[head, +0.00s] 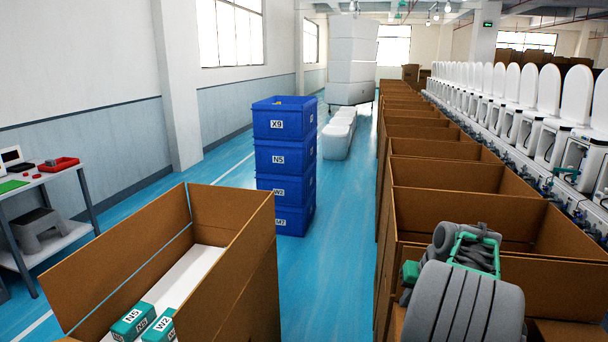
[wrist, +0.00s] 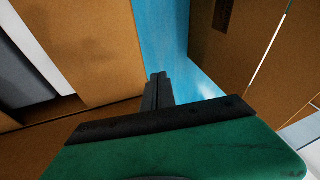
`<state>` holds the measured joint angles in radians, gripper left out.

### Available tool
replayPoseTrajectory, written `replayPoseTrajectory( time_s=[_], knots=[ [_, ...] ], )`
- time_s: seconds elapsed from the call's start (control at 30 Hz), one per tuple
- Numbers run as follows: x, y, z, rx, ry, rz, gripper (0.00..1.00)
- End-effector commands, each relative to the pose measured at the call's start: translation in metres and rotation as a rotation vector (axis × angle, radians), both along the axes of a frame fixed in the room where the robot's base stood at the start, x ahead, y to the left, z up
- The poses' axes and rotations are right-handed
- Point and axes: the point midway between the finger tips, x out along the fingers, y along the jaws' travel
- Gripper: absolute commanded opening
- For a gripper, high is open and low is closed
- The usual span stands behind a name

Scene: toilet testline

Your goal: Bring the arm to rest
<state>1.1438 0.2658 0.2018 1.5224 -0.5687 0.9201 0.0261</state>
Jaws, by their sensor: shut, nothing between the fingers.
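My arm (head: 465,295) shows at the lower right of the head view, over the near end of the row of open cardboard boxes. It is bent, with grey links and a green part. The fingers are hidden behind the arm there. In the wrist view my gripper (wrist: 158,90) is shut and empty, its two dark fingers together. It points down beside brown cardboard walls, with a strip of blue floor (wrist: 160,35) beyond the fingertips. I cannot tell whether the fingers touch any cardboard.
A row of open cardboard boxes (head: 450,175) runs along the right, beside a line of white toilets (head: 560,125). An open box (head: 125,245) with green-and-white packs stands at left front. Stacked blue crates (head: 283,160) stand mid-aisle. Blue floor (head: 335,270) is clear between them.

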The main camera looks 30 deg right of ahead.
Motion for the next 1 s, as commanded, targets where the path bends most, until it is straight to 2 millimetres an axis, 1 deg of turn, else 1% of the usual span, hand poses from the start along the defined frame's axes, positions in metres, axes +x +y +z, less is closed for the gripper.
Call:
replayPoseTrajectory(
  time_s=[0.03,0.07,0.1,0.17,0.2,0.27,0.3,0.37,0.4,0.47,0.5,0.53,0.6,0.7,0.8,1.0],
  knots=[
    [0.02,0.033,0.011,-0.013,0.007,0.048,0.0],
    [0.029,0.052,0.015,-0.018,0.013,0.072,0.0],
    [0.04,0.078,0.02,-0.027,0.021,0.106,0.0],
    [0.052,0.119,0.027,-0.04,0.034,0.155,0.0],
    [0.058,0.147,0.032,-0.051,0.039,0.19,0.0],
    [0.062,0.19,0.037,-0.067,0.05,0.244,0.0],
    [0.062,0.218,0.039,-0.08,0.055,0.281,0.0],
    [0.057,0.261,0.042,-0.1,0.062,0.338,0.0],
    [0.051,0.289,0.042,-0.114,0.066,0.379,0.0],
    [0.037,0.329,0.041,-0.135,0.072,0.44,0.0],
    [0.025,0.352,0.039,-0.151,0.074,0.478,0.0],
    [0.017,0.367,0.037,-0.162,0.073,0.507,0.0],
    [-0.004,0.395,0.031,-0.185,0.075,0.565,0.0],
    [-0.027,0.418,0.023,-0.208,0.074,0.622,0.0],
    [-0.038,0.427,0.018,-0.219,0.074,0.648,0.0],
    [-0.04,0.428,0.016,-0.221,0.075,0.651,0.0]
  ],
)
